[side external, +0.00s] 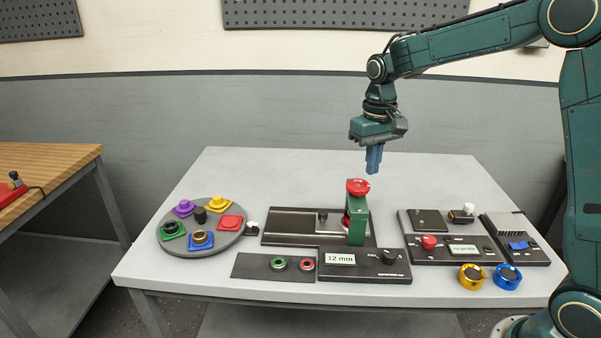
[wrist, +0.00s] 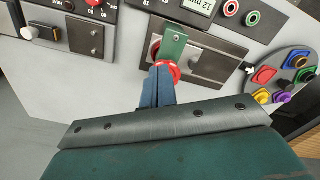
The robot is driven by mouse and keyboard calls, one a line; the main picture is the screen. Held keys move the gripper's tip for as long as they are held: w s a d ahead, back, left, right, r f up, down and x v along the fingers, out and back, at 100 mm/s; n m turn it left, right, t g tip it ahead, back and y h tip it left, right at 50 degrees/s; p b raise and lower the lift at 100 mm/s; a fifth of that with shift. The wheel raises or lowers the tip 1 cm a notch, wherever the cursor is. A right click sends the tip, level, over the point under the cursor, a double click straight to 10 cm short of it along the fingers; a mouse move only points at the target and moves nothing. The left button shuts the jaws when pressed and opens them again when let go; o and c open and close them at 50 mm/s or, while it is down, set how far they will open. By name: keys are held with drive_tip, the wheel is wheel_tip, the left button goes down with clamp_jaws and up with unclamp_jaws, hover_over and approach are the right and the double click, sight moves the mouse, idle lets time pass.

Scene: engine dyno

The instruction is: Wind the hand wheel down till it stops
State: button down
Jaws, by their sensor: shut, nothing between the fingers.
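The red hand wheel (side external: 358,187) sits on top of a green upright post (side external: 356,220) on a dark plate. In the wrist view the wheel (wrist: 172,70) shows just beyond my fingertips, partly hidden by them. My gripper (side external: 373,172) is shut and empty, pointing down just above and slightly right of the wheel in the side view. A small gap shows between the fingertips and the wheel there. The shut fingers of my gripper also show in the wrist view (wrist: 160,72). A display reading 12 mm (side external: 341,259) sits in front of the post.
A round grey tray (side external: 172,245) with coloured knobs stands at the left. A panel with green and red rings (side external: 249,266) lies in front. Control boxes (side external: 452,254) stand at the right, with yellow (side external: 472,277) and blue (side external: 507,277) rings before them. The table's back (side external: 290,175) is clear.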

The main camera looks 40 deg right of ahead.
sight(358, 188)
drive_tip(key=shift+d+r, duration=0.15)
drive_tip(key=shift+r, duration=0.15)
drive_tip(key=shift+f, duration=0.2)
wheel_tip(358, 188, down, 7)
drive_tip(key=shift+r, duration=0.2)
idle(0.4)
drive_tip(key=shift+w+d, duration=0.1)
drive_tip(key=shift+w, duration=0.35)
idle(1.0)
drive_tip(key=shift+w+a+r, duration=0.1)
drive_tip(key=shift+a, duration=0.1)
idle(0.5)
drive_tip(key=shift+s+a, duration=0.1)
drive_tip(key=shift+s, duration=0.35)
